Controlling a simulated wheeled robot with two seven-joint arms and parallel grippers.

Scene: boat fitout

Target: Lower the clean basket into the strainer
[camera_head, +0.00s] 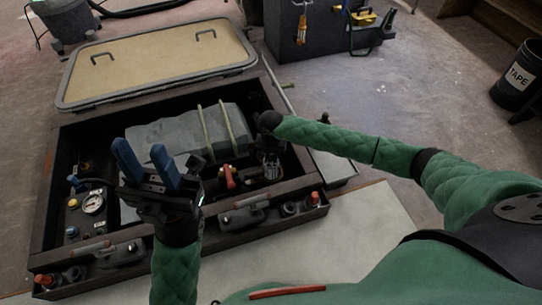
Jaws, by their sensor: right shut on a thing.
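My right gripper (269,152) points down inside the right part of the open hatch box. It is shut on a small, pale metal thing, which looks like the basket (272,171). The basket is small and partly hidden by the gripper. The strainer cannot be made out clearly; it may be hidden under the basket and gripper, so I cannot tell whether the basket is inside it. My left gripper (143,158) has two blue fingers, points up and away over the box's front left, and is open and empty.
A grey strapped tank (190,133) fills the middle of the box. A red-handled valve (229,177) sits left of the basket. A gauge (93,204) is at the left. The dark box rim (300,184) surrounds everything. The tan hatch lid (155,62) lies behind.

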